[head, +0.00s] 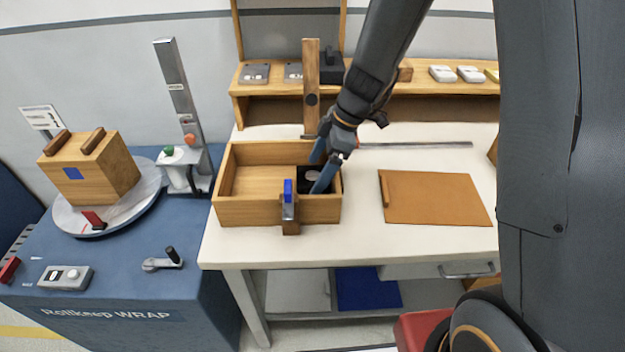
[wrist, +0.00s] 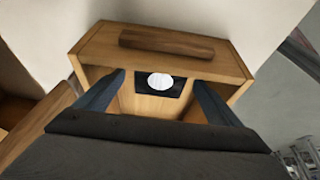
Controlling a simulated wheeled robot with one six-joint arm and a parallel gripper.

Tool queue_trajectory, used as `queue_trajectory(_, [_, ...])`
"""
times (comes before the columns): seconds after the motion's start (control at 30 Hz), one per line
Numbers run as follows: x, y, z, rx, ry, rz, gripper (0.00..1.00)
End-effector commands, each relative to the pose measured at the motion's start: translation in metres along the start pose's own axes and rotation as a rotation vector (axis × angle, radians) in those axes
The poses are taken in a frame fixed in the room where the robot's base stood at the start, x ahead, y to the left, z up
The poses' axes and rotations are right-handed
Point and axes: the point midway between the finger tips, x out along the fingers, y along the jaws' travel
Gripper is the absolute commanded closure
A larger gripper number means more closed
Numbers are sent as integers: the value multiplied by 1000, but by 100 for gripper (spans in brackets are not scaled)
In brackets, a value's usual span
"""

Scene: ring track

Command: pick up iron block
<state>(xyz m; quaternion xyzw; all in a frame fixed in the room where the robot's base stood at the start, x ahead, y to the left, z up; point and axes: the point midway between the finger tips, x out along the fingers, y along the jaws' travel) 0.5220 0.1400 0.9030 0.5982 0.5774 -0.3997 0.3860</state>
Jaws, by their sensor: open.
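A dark square piece with a pale round spot (head: 306,184), which may be the iron block, lies in the right end of the open wooden box (head: 262,212) on the white bench. In the wrist view the dark piece (wrist: 145,91) shows ahead, between my two blue fingers. My gripper (head: 320,170) points down at the right end of the box, fingers spread on either side of the piece in the picture. It also shows in the wrist view (wrist: 160,83), with nothing held. I cannot tell whether the fingers touch the piece.
A blue-topped clamp (head: 289,205) stands at the box's front wall, and an upright wooden post (head: 311,75) behind it. A brown board (head: 435,198) lies to the right. A shelf (head: 420,90) with small items runs along the back. A blue wrapping machine (head: 115,275) stands left.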

Motion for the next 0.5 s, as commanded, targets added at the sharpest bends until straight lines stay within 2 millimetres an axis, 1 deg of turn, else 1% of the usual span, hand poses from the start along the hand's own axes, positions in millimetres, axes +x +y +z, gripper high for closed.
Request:
queue_trajectory(0.1, [14, -1, -1, 0, 0, -3, 12])
queue_trajectory(0.2, [22, -1, -1, -1, 0, -3, 12])
queue_trajectory(0.3, [26, -1, -1, 0, 0, -1, 12])
queue_trajectory(0.5, [26, 0, -1, -1, 0, 0, 12])
